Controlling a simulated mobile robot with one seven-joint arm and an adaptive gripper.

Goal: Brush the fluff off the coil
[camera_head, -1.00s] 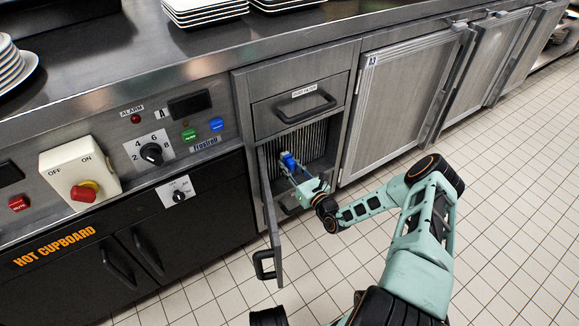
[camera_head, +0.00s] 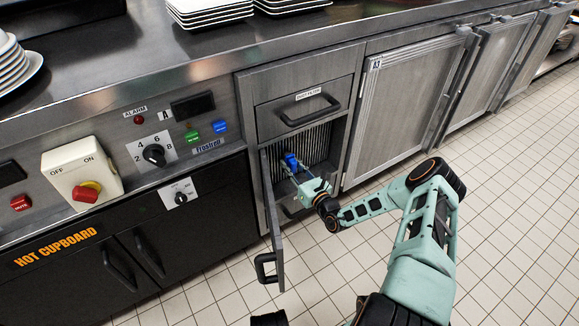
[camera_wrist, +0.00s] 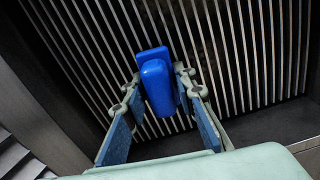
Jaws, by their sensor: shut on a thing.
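The coil (camera_wrist: 235,50) is a bank of thin grey fins over a dark back, filling much of the wrist view. In the head view the coil (camera_head: 318,140) shows inside the open compartment under the drawer. My gripper (camera_head: 296,172) reaches into the compartment and is shut on a blue brush (camera_head: 291,160). In the wrist view the blue brush (camera_wrist: 157,85) sits between the two fingers of my gripper (camera_wrist: 160,100), in front of the fins. Its bristles are hidden, so I cannot tell whether it touches the fins. I cannot make out separate fluff.
The compartment door (camera_head: 277,230) hangs open at the left of my arm. A closed drawer (camera_head: 304,106) is above. The control panel (camera_head: 180,130) and hot cupboard (camera_head: 130,250) are to the left, closed cabinets (camera_head: 410,105) to the right. The tiled floor (camera_head: 500,220) is clear.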

